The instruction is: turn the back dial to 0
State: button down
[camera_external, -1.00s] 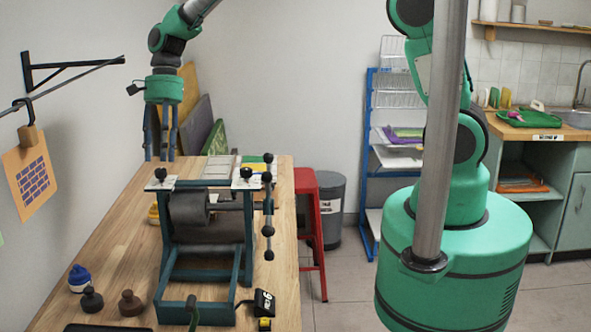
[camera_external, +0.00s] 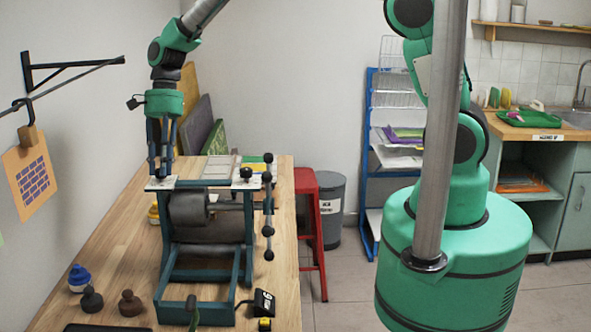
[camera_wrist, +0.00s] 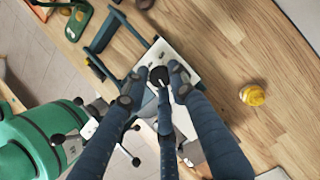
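The press (camera_external: 207,205) is a dark teal frame with a roller, standing on the wooden table. It has two black dials on white plates. The right dial (camera_external: 246,173) is in plain sight in the external view. The left dial, at the far side from my base, is hidden behind my fingers there. In the wrist view one black dial (camera_wrist: 159,75) sits on its white plate (camera_wrist: 150,60) among my fingertips. My gripper (camera_external: 161,172) points down over the left plate, fingers spread around the dial. Contact is unclear, and I cannot read the scale.
A spoked handwheel (camera_external: 268,208) sticks out on the press's right side. A yellow round object (camera_wrist: 252,94) lies on bare tabletop beside the press. A blue-capped bottle (camera_external: 79,278) and two dark knobbed objects stand at the table's front left.

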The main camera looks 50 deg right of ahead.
jog(key=shift+a+r+n, duration=0.2)
jog(key=shift+n, duration=0.2)
jog(key=shift+w+a+r+n+g+h+p, duration=0.1)
jog(key=shift+n+g+h+p, duration=0.15)
jog(key=shift+n+p, duration=0.3)
jog(key=shift+a+n+g+h+p, duration=0.15)
jog(key=shift+n+h+p, duration=0.1)
jog(key=shift+n+p, duration=0.3)
jog(key=n+h, duration=0.1)
jog(key=n, duration=0.1)
jog(key=n+h+p, duration=0.1)
jog(key=n, duration=0.2)
jog(key=shift+n+g, duration=0.3)
jog(key=shift+g, duration=0.1)
jog(key=shift+p, duration=0.3)
jog(key=c, duration=1.7)
grip_release()
jog(key=shift+o, duration=1.1)
jog(key=shift+a, duration=0.1)
jog(key=v, duration=1.1)
jog(key=shift+w+r, duration=0.15)
jog(key=shift+r, duration=0.15)
